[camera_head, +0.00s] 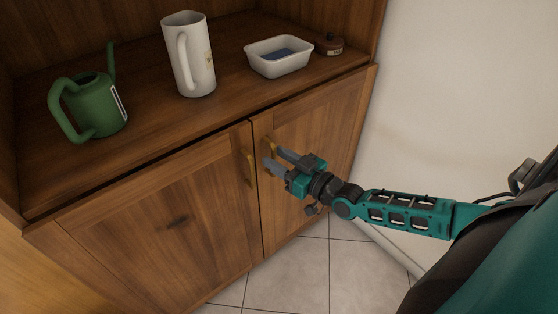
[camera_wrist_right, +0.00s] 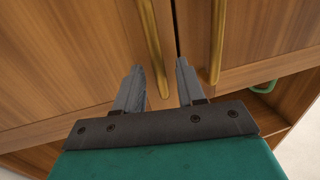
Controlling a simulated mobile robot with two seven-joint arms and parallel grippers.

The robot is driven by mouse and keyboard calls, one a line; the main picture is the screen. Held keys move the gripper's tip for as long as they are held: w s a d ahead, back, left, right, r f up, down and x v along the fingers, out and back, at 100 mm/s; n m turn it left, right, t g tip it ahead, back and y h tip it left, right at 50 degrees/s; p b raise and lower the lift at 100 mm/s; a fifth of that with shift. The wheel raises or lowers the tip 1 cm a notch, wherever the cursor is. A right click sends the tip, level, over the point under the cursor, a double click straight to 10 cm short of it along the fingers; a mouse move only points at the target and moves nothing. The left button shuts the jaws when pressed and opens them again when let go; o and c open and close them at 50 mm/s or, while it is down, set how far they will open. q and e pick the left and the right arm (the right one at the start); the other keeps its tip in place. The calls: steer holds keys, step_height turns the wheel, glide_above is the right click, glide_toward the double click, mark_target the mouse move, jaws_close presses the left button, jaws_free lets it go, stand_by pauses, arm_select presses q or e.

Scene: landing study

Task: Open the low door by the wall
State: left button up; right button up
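The low cabinet has two wooden doors. The right door (camera_head: 322,112), beside the white wall, is shut, with a brass handle (camera_head: 269,146) near its left edge. That handle also shows in the right wrist view (camera_wrist_right: 151,40). My right gripper (camera_head: 271,157) is at this handle with its fingers apart. In the wrist view the handle's lower end lies between the two fingers (camera_wrist_right: 160,82), with a gap visible on the right; I cannot tell whether either finger touches it. My left gripper is in neither view.
The left door (camera_head: 165,225) is shut, its brass handle (camera_head: 248,168) close beside my right gripper. On the cabinet top stand a green watering can (camera_head: 95,105), a white pitcher (camera_head: 190,60), a white tub (camera_head: 262,61) and a small brown pot (camera_head: 329,45). Tiled floor (camera_head: 300,272) in front looks clear.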

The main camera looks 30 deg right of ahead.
steer(key=shift+c, duration=0.3)
jaws_close()
stand_by(0.4)
